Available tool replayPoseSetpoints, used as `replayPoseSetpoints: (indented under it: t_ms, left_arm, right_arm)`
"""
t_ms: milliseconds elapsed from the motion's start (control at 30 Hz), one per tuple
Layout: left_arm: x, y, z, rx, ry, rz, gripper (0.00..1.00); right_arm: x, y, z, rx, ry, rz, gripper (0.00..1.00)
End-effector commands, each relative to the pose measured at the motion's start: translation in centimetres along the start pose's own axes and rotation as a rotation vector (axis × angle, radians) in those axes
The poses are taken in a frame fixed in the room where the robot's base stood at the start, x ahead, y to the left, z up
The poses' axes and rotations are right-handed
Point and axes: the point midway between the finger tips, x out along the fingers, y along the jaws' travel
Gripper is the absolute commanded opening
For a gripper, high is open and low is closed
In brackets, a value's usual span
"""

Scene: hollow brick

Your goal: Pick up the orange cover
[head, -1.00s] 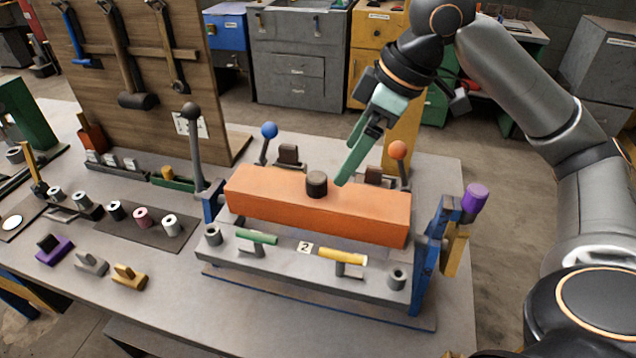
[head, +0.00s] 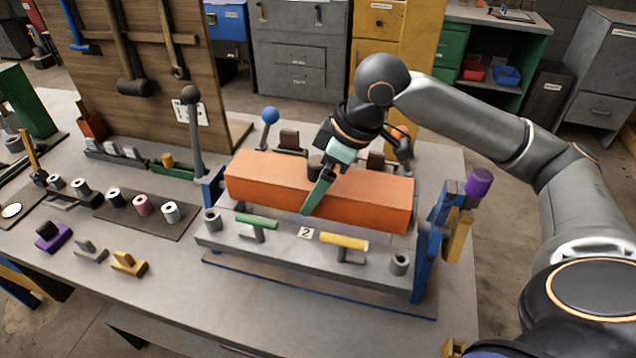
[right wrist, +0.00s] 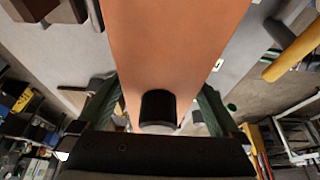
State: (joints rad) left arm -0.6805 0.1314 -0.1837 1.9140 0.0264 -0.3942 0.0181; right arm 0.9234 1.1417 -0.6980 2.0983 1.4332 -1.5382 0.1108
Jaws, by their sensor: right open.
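The orange cover (head: 370,203) is a long block with a dark round knob (head: 314,166) on top. It sits on the grey fixture (head: 290,243) on the bench. My right gripper (head: 318,196) is over the middle of the cover, its green fingers pointing down around the knob's place. In the right wrist view the knob (right wrist: 158,110) stands between the open fingers (right wrist: 158,118), with a gap on both sides. The cover (right wrist: 178,45) runs up that view. In the head view the gripper partly hides the knob. My left gripper is not in view.
A blue-knobbed lever (head: 269,117) and a black-knobbed lever (head: 193,125) rise behind and left of the cover. A purple-knobbed lever (head: 479,182) stands at the right end. Green (head: 257,222) and yellow handles (head: 343,241) lie in front. Small parts fill the bench's left side.

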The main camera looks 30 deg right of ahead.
Motion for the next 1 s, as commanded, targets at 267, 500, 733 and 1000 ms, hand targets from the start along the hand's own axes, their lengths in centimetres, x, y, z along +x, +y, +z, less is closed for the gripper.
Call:
replayPoseSetpoints:
  t_ms: [267, 500, 733, 1000]
  left_arm:
    - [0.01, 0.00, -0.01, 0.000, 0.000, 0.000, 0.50]
    - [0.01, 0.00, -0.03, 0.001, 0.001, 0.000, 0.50]
    - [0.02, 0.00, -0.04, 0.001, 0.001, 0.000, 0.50]
    - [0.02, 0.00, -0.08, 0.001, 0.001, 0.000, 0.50]
  right_arm:
    - [0.10, 0.01, -0.01, 0.000, 0.000, 0.000, 0.94]
    - [0.07, 0.02, 0.00, 0.000, 0.000, 0.000, 0.67]
    - [0.06, 0.03, 0.00, 0.000, 0.000, 0.001, 0.41]
    - [0.01, 0.04, -0.04, 0.000, 0.002, 0.001, 0.26]
